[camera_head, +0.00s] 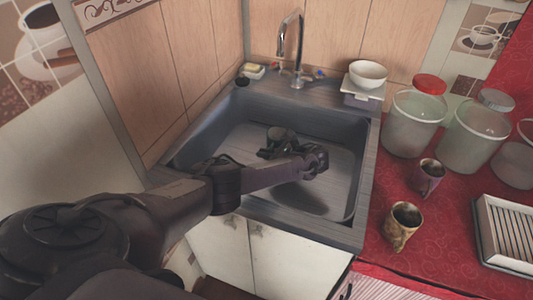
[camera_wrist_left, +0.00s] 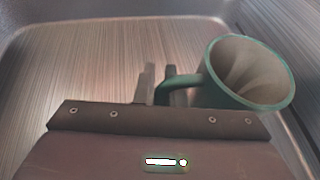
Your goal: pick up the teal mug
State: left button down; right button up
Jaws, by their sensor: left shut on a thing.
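The teal mug (camera_wrist_left: 245,75) shows in the left wrist view, at the right of my left gripper's fingers (camera_wrist_left: 160,84). It has a green rim and a pale brown inside, and its opening faces the camera at a tilt. Its handle reaches left to the fingers, and they are shut on it. In the head view my left arm reaches into the sink, and my left gripper (camera_head: 280,142) is inside the basin. My right gripper is not in view.
The grey sink (camera_head: 362,165) has walls around the gripper and a tap (camera_head: 291,45) behind. On the red counter stand two mugs (camera_head: 402,228) (camera_head: 428,180), glass jars (camera_head: 413,122) and a rack (camera_head: 507,235).

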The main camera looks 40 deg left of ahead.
pick_arm(q)
jog(key=shift+r+p, duration=0.35)
jog(key=shift+r, duration=0.55)
notch_tip(320, 180, up, 17)
jog(key=p, duration=0.2)
jog(key=shift+r+p, duration=0.2)
jog(key=shift+p, duration=0.15)
dwell(0.4)
